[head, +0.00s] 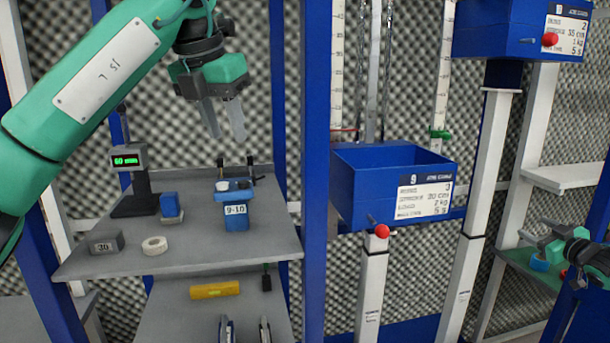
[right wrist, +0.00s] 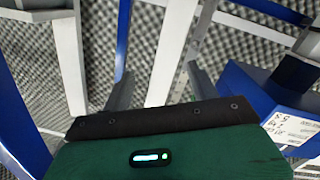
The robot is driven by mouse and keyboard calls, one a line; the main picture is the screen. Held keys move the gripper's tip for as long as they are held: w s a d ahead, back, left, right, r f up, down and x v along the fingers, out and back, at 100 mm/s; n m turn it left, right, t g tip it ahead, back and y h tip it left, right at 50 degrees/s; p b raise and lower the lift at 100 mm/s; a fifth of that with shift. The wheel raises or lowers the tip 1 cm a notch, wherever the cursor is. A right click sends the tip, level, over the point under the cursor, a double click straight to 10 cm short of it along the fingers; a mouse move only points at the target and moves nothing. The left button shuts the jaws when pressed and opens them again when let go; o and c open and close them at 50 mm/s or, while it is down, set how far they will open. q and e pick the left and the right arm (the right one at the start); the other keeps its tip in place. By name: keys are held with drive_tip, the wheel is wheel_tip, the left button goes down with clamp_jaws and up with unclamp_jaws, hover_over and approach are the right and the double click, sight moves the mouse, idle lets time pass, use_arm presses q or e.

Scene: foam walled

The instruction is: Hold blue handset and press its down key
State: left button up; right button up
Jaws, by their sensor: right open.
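A small blue block-shaped thing (head: 170,204) stands on a small grey base on the left shelf. It may be the blue handset, but it is too small to tell, and no down key can be made out. My left gripper (head: 225,137) hangs above the back of this shelf, fingers down, apart and empty. It is up and to the right of the blue thing, clear of it. My right gripper (head: 528,240) is at the far right, far from the blue thing. In the right wrist view its fingers (right wrist: 161,84) are wide apart with nothing between them.
The grey shelf (head: 190,252) also holds a display reading 60 (head: 128,158), a blue 9-10 box (head: 236,218), a grey block (head: 105,243) and a white ring (head: 154,246). A yellow bar (head: 214,290) lies below. Blue bins (head: 362,190) and posts stand between my grippers.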

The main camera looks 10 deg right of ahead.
drive_tip(key=w+a+r+m+y, duration=0.2)
drive_tip(key=a+r+m+y, duration=0.4)
drive_tip(key=a+r+m, duration=0.9)
drive_tip(key=w+a+r+m+y, duration=0.2)
drive_tip(key=a+r+m+y, duration=0.4)
drive_tip(key=a+r+m, duration=0.85)
drive_tip(key=n+g+y, duration=0.3)
drive_tip(key=n+g, duration=0.5)
drive_tip(key=g, duration=0.9)
approach(235, 204)
drive_tip(key=x, duration=0.3)
drive_tip(key=w+x, duration=0.1)
drive_tip(key=x, duration=0.3)
drive_tip(key=w+x, duration=0.1)
drive_tip(key=x, duration=0.2)
drive_tip(key=shift+a+f, duration=0.1)
drive_tip(key=shift+f, duration=0.35)
use_arm(q)
drive_tip(key=shift+c, duration=0.3)
use_arm(e)
drive_tip(key=c, duration=1.2)
use_arm(q)
clamp_jaws()
